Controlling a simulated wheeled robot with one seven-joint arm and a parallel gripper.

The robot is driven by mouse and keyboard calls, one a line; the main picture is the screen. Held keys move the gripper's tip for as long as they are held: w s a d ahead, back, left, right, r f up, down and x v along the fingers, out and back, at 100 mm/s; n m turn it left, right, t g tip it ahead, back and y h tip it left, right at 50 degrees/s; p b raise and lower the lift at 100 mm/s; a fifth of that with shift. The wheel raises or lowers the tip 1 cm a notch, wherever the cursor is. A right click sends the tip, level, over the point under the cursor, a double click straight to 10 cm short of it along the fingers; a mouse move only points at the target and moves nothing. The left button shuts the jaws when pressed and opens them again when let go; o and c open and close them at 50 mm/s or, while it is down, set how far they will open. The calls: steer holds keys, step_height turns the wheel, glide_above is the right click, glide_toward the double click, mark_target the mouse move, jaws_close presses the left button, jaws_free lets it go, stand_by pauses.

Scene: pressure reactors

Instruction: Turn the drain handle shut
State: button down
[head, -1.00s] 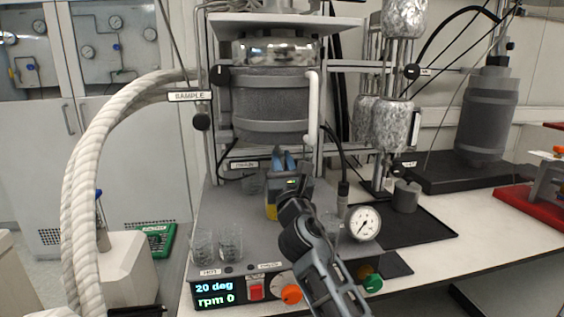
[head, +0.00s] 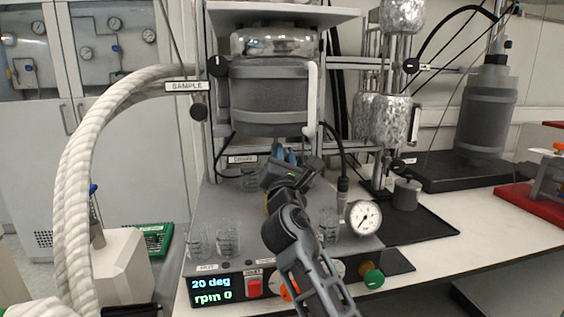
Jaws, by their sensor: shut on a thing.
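The reactor vessel (head: 270,97) is a grey jacketed cylinder held in the frame above a grey base. A small label (head: 243,159), which seems to read DRAIN, sits below it on the left. My gripper (head: 285,152) is right under the vessel, its blue fingers pointing up and away. The fingers are shut on the drain handle at the vessel's underside. The handle itself is hidden behind the fingers and my wrist, so its angle does not show.
Glass beakers (head: 228,240) stand at the base's front left, and another glass (head: 328,226) stands right of my arm. A pressure gauge (head: 363,217) is further right. A white vertical tube (head: 312,100) runs close beside the vessel. The front panel reads 20 deg, rpm 0.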

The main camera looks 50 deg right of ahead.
steer(key=m+g, duration=0.1)
steer(key=m, duration=0.1)
steer(key=m+h, duration=0.1)
steer(key=m, duration=0.1)
steer(key=shift+s+d+f+g, duration=0.1)
steer(key=shift+g, duration=0.3)
steer(key=m+g, duration=0.1)
steer(key=m, duration=0.3)
steer(key=shift+s+d+f+g, duration=0.1)
steer(key=shift+d+f+g, duration=0.05)
steer(key=shift+g, duration=0.25)
steer(key=shift+s+d+f+m+g+y+p, duration=0.15)
steer(key=shift+m+g, duration=0.25)
steer(key=shift+m, duration=0.75)
steer(key=shift+w+a+f+m+g+y+p, duration=0.15)
steer(key=shift+m+g+y+p, duration=0.2)
steer(key=shift+m, duration=0.85)
steer(key=shift+s+d+f+m+g+y+p, duration=0.15)
steer(key=shift+m+g, duration=0.3)
steer(key=shift+m, duration=0.7)
steer(key=shift+f, duration=0.1)
steer(key=c, duration=1.1)
jaws_free()
steer(key=shift+c, duration=0.2)
steer(key=b+v, duration=0.1)
steer(key=v, duration=0.6)
steer(key=shift+s+a, duration=0.2)
steer(key=shift+a, duration=0.15)
